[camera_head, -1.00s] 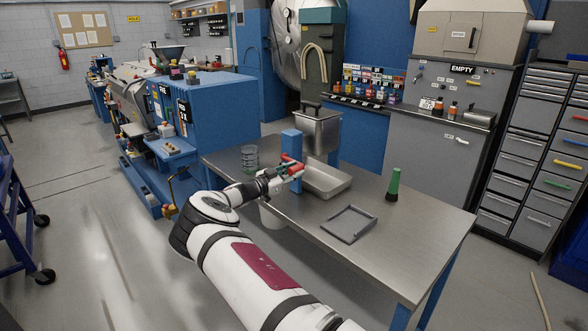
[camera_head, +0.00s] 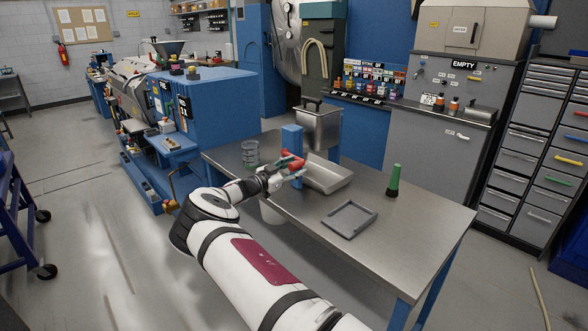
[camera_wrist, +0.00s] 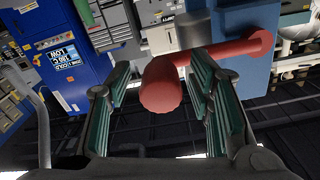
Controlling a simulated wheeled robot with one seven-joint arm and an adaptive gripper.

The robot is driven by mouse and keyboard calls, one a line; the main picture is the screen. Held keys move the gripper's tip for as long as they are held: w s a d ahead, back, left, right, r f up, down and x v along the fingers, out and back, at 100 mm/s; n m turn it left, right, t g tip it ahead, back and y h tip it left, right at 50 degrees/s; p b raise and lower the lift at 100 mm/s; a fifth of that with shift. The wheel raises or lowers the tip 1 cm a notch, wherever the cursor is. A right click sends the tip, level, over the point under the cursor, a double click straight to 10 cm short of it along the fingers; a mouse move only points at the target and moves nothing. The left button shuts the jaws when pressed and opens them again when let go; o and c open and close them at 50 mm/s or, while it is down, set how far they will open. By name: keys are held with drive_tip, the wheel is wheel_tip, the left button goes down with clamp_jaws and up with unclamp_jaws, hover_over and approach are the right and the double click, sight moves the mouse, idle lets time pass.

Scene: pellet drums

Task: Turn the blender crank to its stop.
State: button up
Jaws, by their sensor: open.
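My gripper (camera_head: 291,167) is at the crank in the head view. In the wrist view my gripper (camera_wrist: 160,95) is open, with its green-padded fingers on either side of the grip. The right finger looks close to the grip; I cannot tell whether it touches. The fingers partly hide the crank arm.
The table's front right is clear.

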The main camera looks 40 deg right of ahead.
drive_tip(key=s+a, duration=0.1)
drive_tip(key=a, duration=1)
drive_tip(key=shift+s+a, duration=0.3)
drive_tip(key=shift+a, duration=0.05)
